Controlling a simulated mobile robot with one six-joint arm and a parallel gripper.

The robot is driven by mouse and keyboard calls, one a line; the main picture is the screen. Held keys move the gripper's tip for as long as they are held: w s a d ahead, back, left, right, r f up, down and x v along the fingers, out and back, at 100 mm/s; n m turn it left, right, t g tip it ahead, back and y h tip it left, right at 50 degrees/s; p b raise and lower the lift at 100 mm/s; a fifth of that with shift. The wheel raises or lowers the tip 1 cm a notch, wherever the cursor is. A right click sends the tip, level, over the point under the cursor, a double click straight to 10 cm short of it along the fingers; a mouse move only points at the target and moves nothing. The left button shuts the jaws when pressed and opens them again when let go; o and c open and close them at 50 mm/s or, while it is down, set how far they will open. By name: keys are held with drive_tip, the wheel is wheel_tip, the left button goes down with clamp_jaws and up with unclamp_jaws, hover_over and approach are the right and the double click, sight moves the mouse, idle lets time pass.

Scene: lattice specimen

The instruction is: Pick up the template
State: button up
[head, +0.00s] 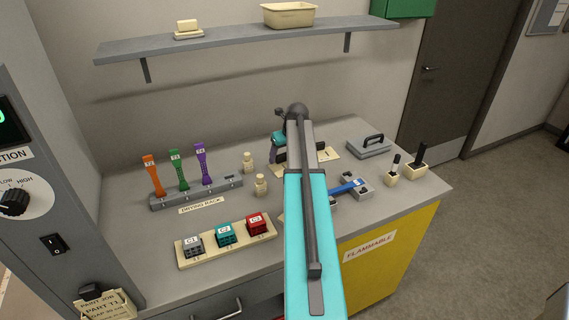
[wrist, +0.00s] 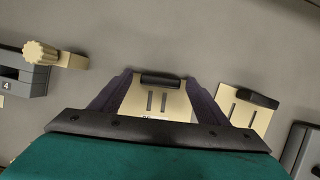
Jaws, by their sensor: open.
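A cream template (wrist: 158,101) with two dark slots and a black handle along its far edge lies on the bench in the wrist view. My gripper (wrist: 160,78) is open, with one dark purple finger on each side of this template as seen from above. I cannot tell how high the fingers are, or whether they touch it. A second, similar cream plate with a black handle (wrist: 239,113) lies just to the right, outside the fingers. In the head view my gripper (head: 279,146) is over the back of the bench, and my arm hides much of the plates.
A drying rack (head: 205,190) with orange, green and purple tools stands left. A cream tray (head: 180,252) with three labelled blocks is in front. A grey case (head: 369,147) and small cream holders (head: 416,171) are at right. A shelf (head: 230,41) hangs above.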

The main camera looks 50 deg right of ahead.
sight(283, 155)
drive_tip(key=shift+c, duration=0.2)
drive_tip(key=c, duration=1.1)
drive_tip(key=shift+r, duration=0.2)
wheel_tip(283, 155, up, 10)
drive_tip(key=b, duration=0.2)
drive_tip(key=shift+f, duration=0.15)
idle(0.5)
